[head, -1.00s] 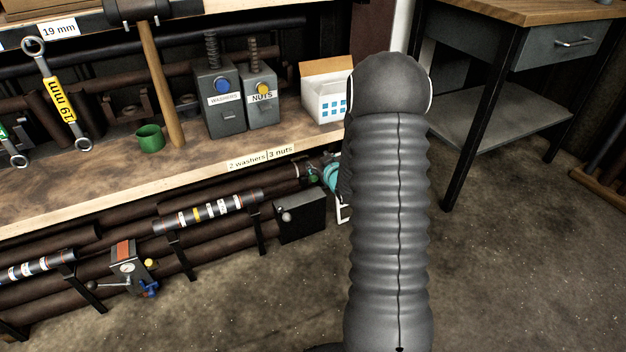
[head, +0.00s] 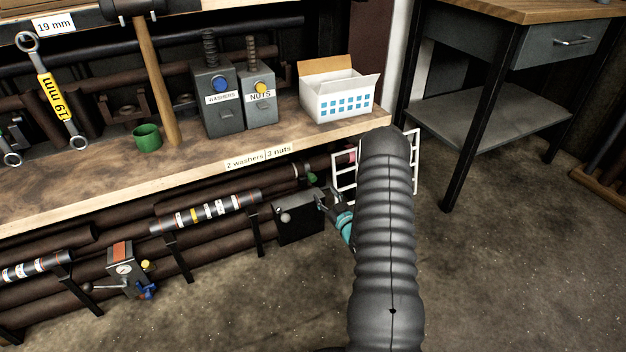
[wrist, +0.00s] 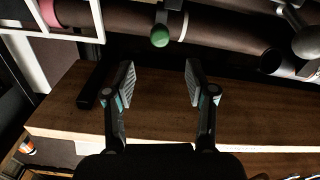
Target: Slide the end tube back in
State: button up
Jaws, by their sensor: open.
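A dark brown tube (wrist: 225,30) runs across the top of the wrist view, with a pale ring, a green ball knob (wrist: 160,37) on a black bracket and a pink end at left. I take it for the end tube. In the head view the green knob (head: 311,178) shows under the bench's right end, and a bit of pink shows behind the white frame. My gripper (wrist: 160,82) is open and empty, its fingers apart below the knob in the wrist view. In the head view my gripper (head: 328,197) is beside the grey box, partly hidden by my arm.
A white wire frame (head: 344,172) stands at the bench's right end, partly behind my arm. A grey box (head: 299,220) sits under the bench (head: 60,212). A white carton (head: 338,100) and two dispensers stand on top.

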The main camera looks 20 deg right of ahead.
aim_at(314, 180)
jog(key=w, duration=1)
jog(key=shift+w+a, duration=0.2)
grip_shut()
